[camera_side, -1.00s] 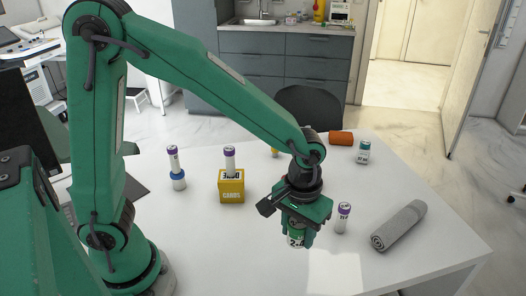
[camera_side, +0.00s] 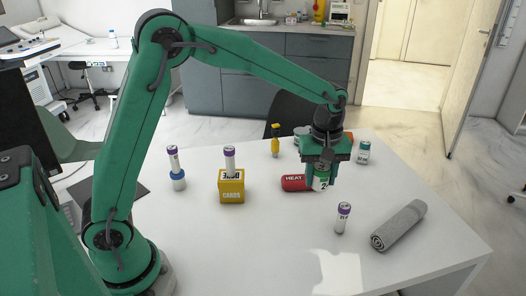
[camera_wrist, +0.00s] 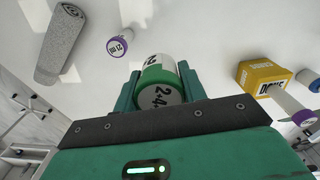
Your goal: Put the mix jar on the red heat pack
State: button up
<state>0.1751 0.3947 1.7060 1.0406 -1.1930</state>
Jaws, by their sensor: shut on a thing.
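My gripper (camera_side: 321,178) is shut on a white-and-green jar (camera_side: 321,184) with dark figures on it, taken as the mix jar. In the wrist view the jar (camera_wrist: 158,88) sits between the two fingers, with "2+4" partly readable on its end. In the side view the jar is upright in front of or over the right part of the red heat pack (camera_side: 293,183), marked HEAT. The jar and fingers hide the pack's right end. I cannot tell whether the jar touches it. The heat pack is not visible in the wrist view.
A yellow CARDS box (camera_side: 231,191) with a purple-capped tube stands left. Another tube (camera_side: 342,218) and a grey roll (camera_side: 399,226) are at front right. The front middle of the table is clear.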

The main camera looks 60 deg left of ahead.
jog(key=w+a+n, duration=0.2)
jog(key=w+a, duration=0.1)
jog(key=a, duration=0.1)
jog(key=shift+w+r+n, duration=0.2)
jog(key=shift+r+n, duration=0.15)
jog(key=shift+n, duration=0.05)
send_over(302, 177)
notch_tip(302, 177, down, 7)
jog(key=shift+f, duration=2)
jog(key=shift+f, duration=0.1)
jog(key=o, duration=1)
jog(key=shift+c, duration=0.2)
